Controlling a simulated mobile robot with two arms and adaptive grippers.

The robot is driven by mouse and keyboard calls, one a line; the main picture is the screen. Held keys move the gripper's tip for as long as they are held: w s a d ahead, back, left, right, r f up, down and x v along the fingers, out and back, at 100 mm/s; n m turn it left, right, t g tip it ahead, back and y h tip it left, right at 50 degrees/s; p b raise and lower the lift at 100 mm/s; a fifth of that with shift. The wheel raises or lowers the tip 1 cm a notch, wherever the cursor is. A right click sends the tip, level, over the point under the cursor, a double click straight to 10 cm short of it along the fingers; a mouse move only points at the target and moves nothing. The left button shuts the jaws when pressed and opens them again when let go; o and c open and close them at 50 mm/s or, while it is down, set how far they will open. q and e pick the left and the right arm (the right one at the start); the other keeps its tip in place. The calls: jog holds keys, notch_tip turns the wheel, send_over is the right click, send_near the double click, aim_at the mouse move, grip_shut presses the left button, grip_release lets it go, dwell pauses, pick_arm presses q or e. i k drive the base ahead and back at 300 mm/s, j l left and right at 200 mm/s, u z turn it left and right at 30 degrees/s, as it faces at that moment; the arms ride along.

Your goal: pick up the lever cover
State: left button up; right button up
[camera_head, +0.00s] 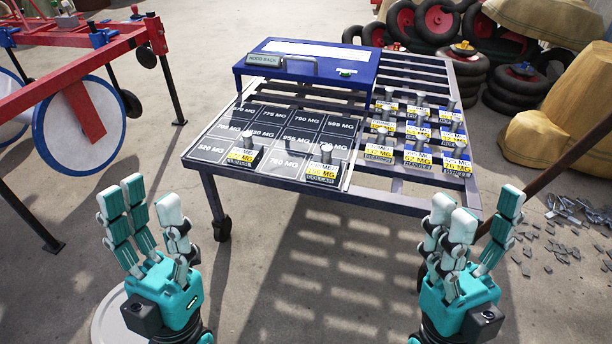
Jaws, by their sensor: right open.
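Several small labelled blocks with grey upright posts stand on the wheeled metal table (365,194). I cannot tell which is the lever cover, since most labels are too small to read. One group, including a front block (378,152), stands on the slatted right side. Two more, a left block (243,157) and a front block (323,173), stand on the dark board (285,163) of MG-marked squares. My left gripper (150,203) is open and empty, in front of the table to the left. My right gripper (478,212) is open and empty, near its front right corner.
A blue case (310,68) sits at the table's back. A red frame (60,85) with a blue-rimmed white wheel (80,130) stands left. Tyres (515,90) and sacks (570,110) are right, with grey scraps (570,215) on the floor. Floor between my grippers is clear.

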aim_at(246, 153)
jog(key=i+l+z, duration=0.25)
jog(key=i, duration=0.55)
jog(key=i+z, duration=0.25)
jog(key=i, duration=0.55)
